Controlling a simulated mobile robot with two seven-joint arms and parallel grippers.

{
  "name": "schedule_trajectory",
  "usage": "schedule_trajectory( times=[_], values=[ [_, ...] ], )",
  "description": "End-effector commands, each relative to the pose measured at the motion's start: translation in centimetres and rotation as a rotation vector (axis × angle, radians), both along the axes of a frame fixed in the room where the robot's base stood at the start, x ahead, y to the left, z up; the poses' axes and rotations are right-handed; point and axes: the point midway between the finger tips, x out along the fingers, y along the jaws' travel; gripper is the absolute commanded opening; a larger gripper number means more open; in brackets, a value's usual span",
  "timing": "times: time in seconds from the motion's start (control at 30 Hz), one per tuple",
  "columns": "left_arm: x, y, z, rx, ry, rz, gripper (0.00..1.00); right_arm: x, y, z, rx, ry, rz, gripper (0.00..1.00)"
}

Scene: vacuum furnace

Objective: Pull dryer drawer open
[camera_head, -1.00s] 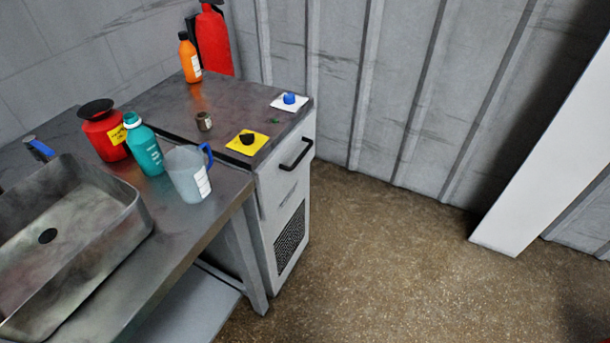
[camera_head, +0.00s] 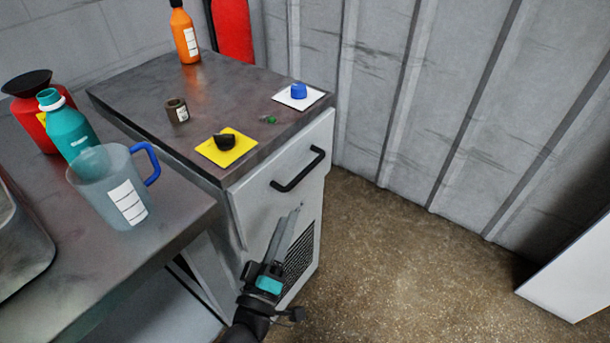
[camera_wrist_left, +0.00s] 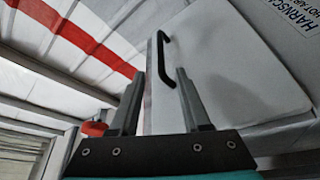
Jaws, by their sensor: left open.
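The dryer drawer (camera_head: 265,204) is the pale front of the cabinet under the dark top, and it looks shut. Its black bar handle (camera_head: 298,170) runs across the upper front. My left gripper (camera_head: 294,222) is in front of the cabinet, below the handle and apart from it, with its fingers pointing up. In the left wrist view the gripper (camera_wrist_left: 158,85) is open and empty, its two fingers spread. The handle (camera_wrist_left: 164,58) shows beyond and between the fingertips there, on the drawer front (camera_wrist_left: 225,65). My right gripper is not in view.
On the cabinet top (camera_head: 150,85) are a yellow square (camera_head: 237,146) with a black piece, a white square (camera_head: 312,97) with a blue piece, and a small brown jar (camera_head: 177,110). A clear jug (camera_head: 105,185) stands on the left bench.

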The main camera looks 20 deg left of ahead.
Motion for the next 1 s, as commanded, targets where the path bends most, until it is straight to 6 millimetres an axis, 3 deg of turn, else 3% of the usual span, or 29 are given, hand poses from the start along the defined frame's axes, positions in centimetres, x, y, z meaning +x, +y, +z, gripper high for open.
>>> schedule_trajectory(
  times=[0.2,0.5,0.7,1.0],
  values=[
    [4.7,-0.1,1.0,0.001,-0.005,0.002,0.47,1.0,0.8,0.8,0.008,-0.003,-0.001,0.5],
    [10.1,-0.2,2.1,0.004,-0.002,0.001,0.47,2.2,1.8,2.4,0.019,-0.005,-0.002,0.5],
    [12.2,-0.2,2.6,0.004,0.0,0.001,0.47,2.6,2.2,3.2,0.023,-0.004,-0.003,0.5],
    [12.9,-0.2,2.7,0.005,0.003,0.0,0.47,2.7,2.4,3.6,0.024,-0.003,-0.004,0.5]
  ],
)
